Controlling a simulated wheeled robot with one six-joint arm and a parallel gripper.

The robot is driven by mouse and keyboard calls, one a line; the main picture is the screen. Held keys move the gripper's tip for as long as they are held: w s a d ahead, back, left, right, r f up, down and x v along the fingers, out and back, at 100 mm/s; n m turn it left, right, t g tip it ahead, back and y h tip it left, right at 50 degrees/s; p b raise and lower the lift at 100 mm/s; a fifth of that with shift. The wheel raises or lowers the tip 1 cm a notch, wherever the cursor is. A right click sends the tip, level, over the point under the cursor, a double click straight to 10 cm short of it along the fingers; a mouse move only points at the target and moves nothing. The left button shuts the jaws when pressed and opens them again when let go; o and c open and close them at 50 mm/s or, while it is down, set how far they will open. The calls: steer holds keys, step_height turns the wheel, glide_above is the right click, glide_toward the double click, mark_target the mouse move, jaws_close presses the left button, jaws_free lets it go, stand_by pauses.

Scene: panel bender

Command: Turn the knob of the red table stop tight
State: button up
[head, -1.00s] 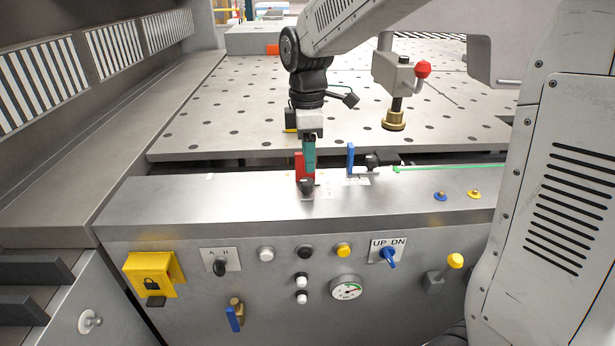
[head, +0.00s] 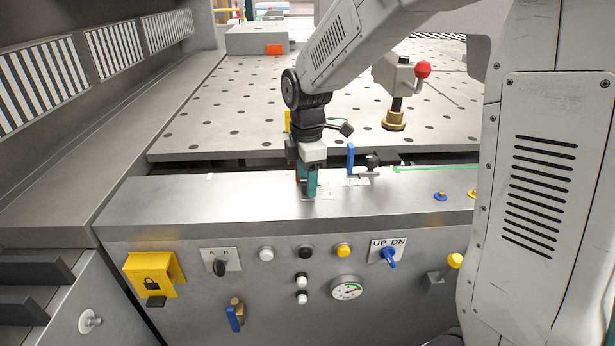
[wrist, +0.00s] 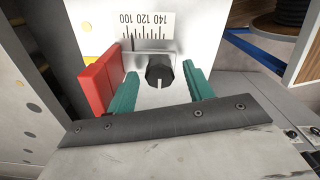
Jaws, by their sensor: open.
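The red table stop (wrist: 98,86) stands at the left of the wrist view, beside a printed scale (wrist: 147,24). Its black knob (wrist: 159,74), with a white pointer line, sits in the middle of that view. My gripper (wrist: 161,88) is open, with one teal finger on each side of the knob. Gaps show between the fingers and the knob. In the head view my gripper (head: 310,190) points down at the machine's front ledge and hides the knob and nearly all of the red stop.
A blue stop (head: 351,158) with a black knob (head: 374,162) stands just right of my gripper. A brass-footed clamp with a red ball (head: 423,69) stands on the perforated table (head: 240,110). The front panel (head: 200,290) carries buttons, switches and a gauge.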

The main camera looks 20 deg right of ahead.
steer(key=c, duration=1)
steer(key=m, duration=0.4)
steer(key=shift+m, duration=0.4)
steer(key=m, duration=0.9)
steer(key=shift+m, duration=2.1)
